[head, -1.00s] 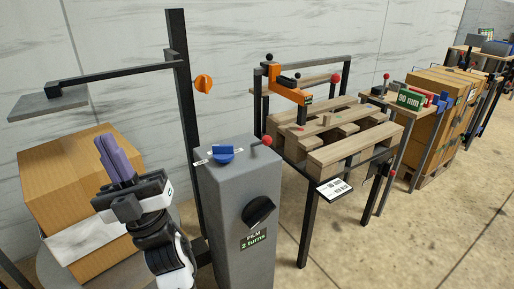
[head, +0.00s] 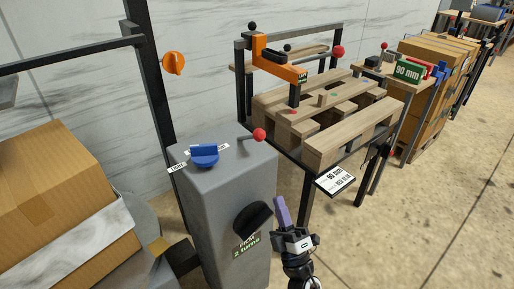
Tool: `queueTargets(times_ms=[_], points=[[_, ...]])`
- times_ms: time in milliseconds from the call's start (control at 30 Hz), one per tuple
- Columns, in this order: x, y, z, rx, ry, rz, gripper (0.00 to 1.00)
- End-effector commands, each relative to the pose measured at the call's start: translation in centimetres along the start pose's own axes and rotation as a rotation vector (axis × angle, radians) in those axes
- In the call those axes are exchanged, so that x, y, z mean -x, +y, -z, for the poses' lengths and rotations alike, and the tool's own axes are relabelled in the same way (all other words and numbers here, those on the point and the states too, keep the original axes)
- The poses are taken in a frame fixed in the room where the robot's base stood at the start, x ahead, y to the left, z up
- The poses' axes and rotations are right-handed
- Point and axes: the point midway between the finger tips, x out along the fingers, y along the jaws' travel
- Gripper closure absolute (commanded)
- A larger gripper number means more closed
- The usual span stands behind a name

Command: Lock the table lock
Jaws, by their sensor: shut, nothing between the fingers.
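My gripper (head: 281,208) has purple fingers pointing up and is shut and empty. In the head view it is in front of and to the right of the grey pedestal (head: 228,182), apart from its controls. No part is readably labelled as the table lock. A black block with a tan end (head: 174,258) sits low between the round grey turntable (head: 150,227) and the pedestal; I cannot tell whether it is the lock. The pedestal carries a blue knob (head: 204,155), a red-ball lever (head: 259,135) and a black knob (head: 253,220) above a "2 turns" label.
A large carton (head: 45,190) with a pale band stands on the turntable. A black mast with an orange knob (head: 174,64) rises behind the pedestal. A pallet (head: 330,120) lies on a black-framed table at right, with an orange bracket (head: 275,62). The floor at right is clear.

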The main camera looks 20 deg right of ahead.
Motion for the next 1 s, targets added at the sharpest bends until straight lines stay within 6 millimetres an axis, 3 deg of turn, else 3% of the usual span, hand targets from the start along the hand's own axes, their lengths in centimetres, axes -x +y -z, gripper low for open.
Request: queueTargets(times_ms=[333, 467, 1000], points=[[0.0, 0.0, -0.1, 0.002, -0.002, 0.002, 1.0], [-0.9, 0.1, 0.0, 0.001, 0.0, 0.0, 1.0], [-11.4, 0.3, -0.1, 0.003, 0.0, 0.0, 1.0]])
